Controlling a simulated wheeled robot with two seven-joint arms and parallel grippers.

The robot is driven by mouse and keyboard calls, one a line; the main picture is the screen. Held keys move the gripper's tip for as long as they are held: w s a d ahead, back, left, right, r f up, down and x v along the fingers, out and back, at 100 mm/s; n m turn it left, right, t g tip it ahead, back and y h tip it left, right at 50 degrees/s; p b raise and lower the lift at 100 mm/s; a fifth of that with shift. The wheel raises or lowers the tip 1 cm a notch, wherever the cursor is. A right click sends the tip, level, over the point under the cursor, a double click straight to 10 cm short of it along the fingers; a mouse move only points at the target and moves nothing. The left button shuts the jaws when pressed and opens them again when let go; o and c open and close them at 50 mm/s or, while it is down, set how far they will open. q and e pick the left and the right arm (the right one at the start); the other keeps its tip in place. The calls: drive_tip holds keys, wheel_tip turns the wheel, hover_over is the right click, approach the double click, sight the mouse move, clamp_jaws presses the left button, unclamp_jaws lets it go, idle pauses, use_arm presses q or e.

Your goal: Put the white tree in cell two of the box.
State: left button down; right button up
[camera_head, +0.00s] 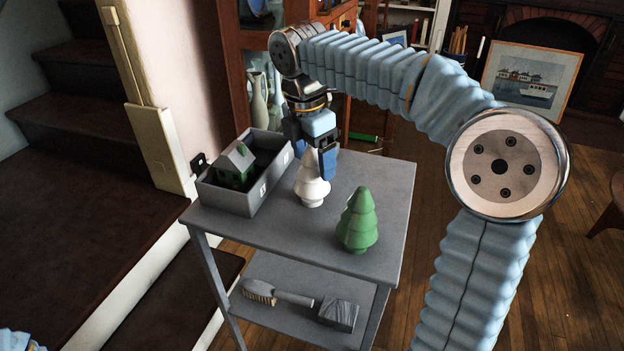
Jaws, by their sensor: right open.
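The white tree (312,190) stands upright on the grey table's top (300,237), just right of the box. My right gripper (311,157) points down over the tree, open, with its fingers around the treetop. One finger hides part of the tree's upper right side; whether the fingers touch it I cannot tell. The grey box (232,203) stands at the table's left side. A small green house with a grey roof (236,165) sits in its near cell; the farther part looks dark and empty. Small white labels on its side are too small to read surely. My left gripper is out of view.
A green tree (358,222) stands on the tabletop, right and nearer than the white tree. A brush (275,294) and a grey block (338,314) lie on the lower shelf. A cabinet stands behind, stairs at left. The tabletop's front left is clear.

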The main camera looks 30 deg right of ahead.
clamp_jaws()
idle(0.5)
